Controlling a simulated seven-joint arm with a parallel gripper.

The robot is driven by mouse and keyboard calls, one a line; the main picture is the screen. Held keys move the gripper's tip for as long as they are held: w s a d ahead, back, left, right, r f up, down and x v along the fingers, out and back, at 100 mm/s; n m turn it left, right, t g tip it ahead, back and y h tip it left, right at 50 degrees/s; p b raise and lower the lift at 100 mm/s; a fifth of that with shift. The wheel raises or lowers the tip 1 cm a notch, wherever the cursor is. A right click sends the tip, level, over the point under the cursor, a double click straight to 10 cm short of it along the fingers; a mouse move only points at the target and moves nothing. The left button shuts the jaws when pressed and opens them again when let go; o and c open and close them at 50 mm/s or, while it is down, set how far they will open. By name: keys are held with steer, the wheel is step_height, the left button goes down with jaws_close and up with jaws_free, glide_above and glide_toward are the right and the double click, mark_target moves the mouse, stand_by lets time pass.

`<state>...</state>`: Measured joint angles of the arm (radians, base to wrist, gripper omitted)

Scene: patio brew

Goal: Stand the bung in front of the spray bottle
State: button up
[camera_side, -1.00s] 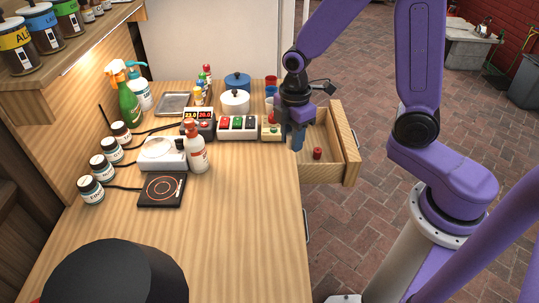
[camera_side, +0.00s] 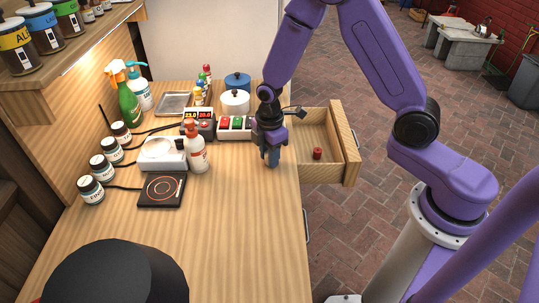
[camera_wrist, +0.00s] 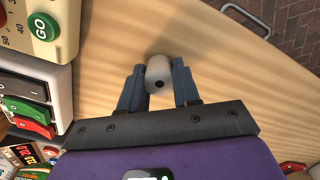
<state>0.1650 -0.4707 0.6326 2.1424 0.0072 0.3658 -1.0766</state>
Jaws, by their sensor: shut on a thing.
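My gripper (camera_side: 271,158) is over the right part of the wooden counter (camera_side: 235,215), left of the open drawer. In the wrist view, its blue fingers (camera_wrist: 159,88) are shut on a pale grey bung (camera_wrist: 159,70) with a dark hole in its end. The bung is hidden by the fingers in the side view. The green spray bottle (camera_side: 128,104) with an orange and white head stands upright at the back left of the counter, far from my gripper.
A white pump bottle (camera_side: 145,101) stands behind the spray bottle. The open drawer (camera_side: 352,145) holds a red piece (camera_side: 317,153).

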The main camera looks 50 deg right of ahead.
steer(key=shift+f, duration=0.3)
steer(key=o, duration=1)
step_height(320, 180, up, 12)
steer(key=s+r+m, duration=0.1)
steer(key=s+r, duration=0.1)
steer(key=s, duration=0.7)
steer(key=s+d+r+m, duration=0.1)
steer(key=s+r, duration=0.1)
steer(key=s, duration=0.7)
steer(key=s+d+r+m, duration=0.1)
steer(key=s, duration=0.8)
steer(key=shift+r, duration=0.4)
steer(key=shift+w, duration=0.1)
